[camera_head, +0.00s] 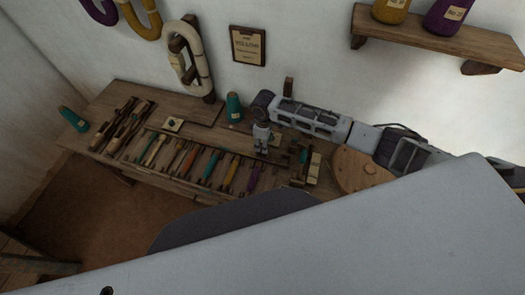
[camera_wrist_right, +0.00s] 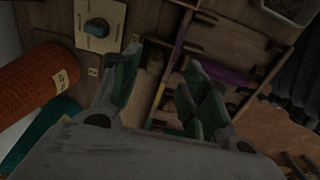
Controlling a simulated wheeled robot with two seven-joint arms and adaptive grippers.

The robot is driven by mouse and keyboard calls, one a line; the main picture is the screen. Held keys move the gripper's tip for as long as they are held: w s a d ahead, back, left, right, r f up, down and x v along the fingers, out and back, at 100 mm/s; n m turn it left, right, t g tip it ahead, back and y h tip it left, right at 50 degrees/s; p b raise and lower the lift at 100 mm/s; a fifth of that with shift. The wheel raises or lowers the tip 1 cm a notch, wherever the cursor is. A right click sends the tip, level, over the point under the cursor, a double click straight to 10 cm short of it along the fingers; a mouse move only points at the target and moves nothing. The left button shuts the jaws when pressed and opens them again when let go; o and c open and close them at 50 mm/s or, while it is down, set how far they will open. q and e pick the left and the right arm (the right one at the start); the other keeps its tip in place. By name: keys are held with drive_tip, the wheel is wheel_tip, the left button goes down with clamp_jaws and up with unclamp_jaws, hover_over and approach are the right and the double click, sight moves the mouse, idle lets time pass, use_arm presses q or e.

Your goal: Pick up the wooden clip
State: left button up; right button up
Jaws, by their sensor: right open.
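I cannot pick out the wooden clip for certain in either view. In the head view my right gripper (camera_head: 262,150) hangs over the back right part of the wooden bench (camera_head: 117,94), pointing down, just behind the row of coloured tools. In the right wrist view its green-padded fingers (camera_wrist_right: 165,90) stand apart with nothing gripped. A tan wooden piece (camera_wrist_right: 148,78) shows between and beyond the fingers, partly hidden by them; I cannot tell what it is or how far below it lies. My left gripper is in neither view.
Several coloured tools (camera_head: 187,161) lie in a slotted rack. A teal spool (camera_head: 234,107) stands behind; an orange spool (camera_wrist_right: 42,80) is close in the wrist view. A round wooden board (camera_head: 358,170) lies right. A shelf (camera_head: 440,38) with jars hangs above.

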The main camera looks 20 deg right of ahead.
drive_tip(key=shift+f, duration=0.3)
drive_tip(key=shift+w+a+f, duration=0.1)
drive_tip(key=shift+w+f, duration=0.15)
drive_tip(key=shift+f, duration=0.5)
drive_tip(key=shift+w+f, duration=0.2)
drive_tip(key=shift+f, duration=1.55)
drive_tip(key=c, duration=0.9)
